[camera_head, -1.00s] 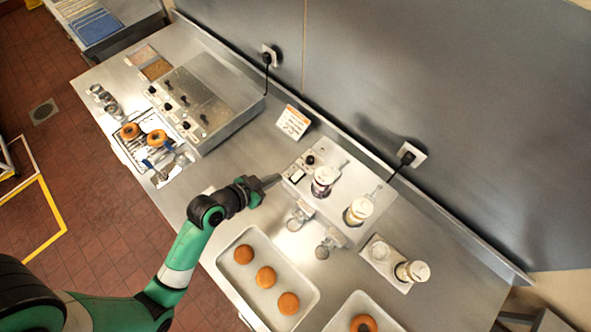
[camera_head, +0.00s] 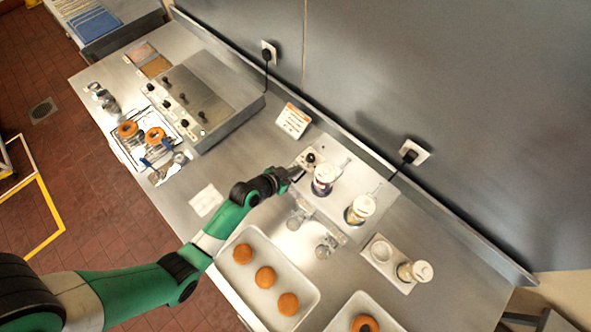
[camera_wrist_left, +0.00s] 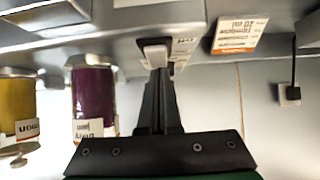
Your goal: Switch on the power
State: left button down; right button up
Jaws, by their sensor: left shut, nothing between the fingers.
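The glaze machine (camera_head: 345,175) is a metal box with two glaze jars on top, one dark purple (camera_head: 321,185) and one yellow (camera_head: 357,213). Its left end carries a small panel with a black knob (camera_head: 310,158) and a white switch. In the left wrist view the white switch (camera_wrist_left: 154,53) shows right at the fingertips; I cannot tell if they touch. My left gripper (camera_head: 296,174) is shut and empty at the panel, and covers the switch in the head view. The purple jar (camera_wrist_left: 93,95) shows left of the fingers. My right gripper is not in view.
A tray of brown doughnuts (camera_head: 243,232) lies in front of the machine. A labelled sign (camera_head: 293,121) stands behind left. A plugged cable runs to the wall socket (camera_head: 414,151). A larger fryer-like unit (camera_head: 212,98) stands at the left. A white card (camera_head: 206,200) lies near the front edge.

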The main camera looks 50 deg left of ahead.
pick_arm(q)
jog(key=shift+w+f+b, duration=0.25)
jog(key=shift+f+b, duration=0.3)
jog(key=shift+b, duration=0.15)
jog(key=shift+r, duration=0.2)
jog(key=shift+w, duration=0.15)
jog(key=shift+w+r, duration=0.15)
jog(key=shift+w, duration=0.55)
jog(key=shift+r, duration=0.1)
